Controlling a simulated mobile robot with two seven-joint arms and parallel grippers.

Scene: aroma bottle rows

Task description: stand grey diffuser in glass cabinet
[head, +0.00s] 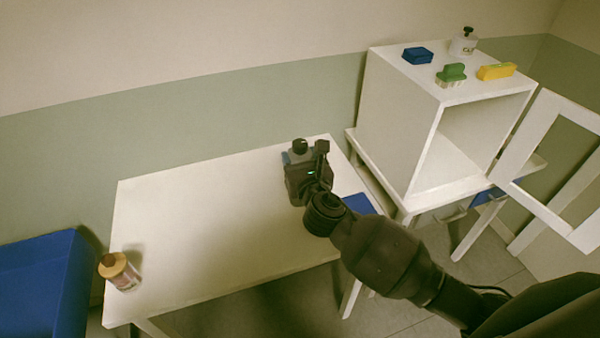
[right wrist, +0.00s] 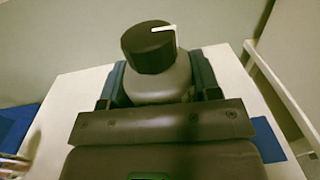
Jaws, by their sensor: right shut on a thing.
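The grey diffuser, a grey bottle with a black cap, shows in the right wrist view (right wrist: 160,82). Its black cap shows above my gripper in the head view (head: 300,146). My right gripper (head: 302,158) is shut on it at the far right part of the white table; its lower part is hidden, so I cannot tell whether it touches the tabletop. The white glass cabinet (head: 398,130) stands to the right on a low table. Its framed door (head: 525,150) is swung open, and the visible interior looks empty. My left gripper is not in view.
A pink bottle with a wooden cap (head: 120,272) stands at the table's left end. On the cabinet top are a blue block (head: 417,55), a green brush (head: 451,75), a yellow block (head: 496,71) and a white bottle (head: 464,44). The white table's (head: 200,220) middle is clear.

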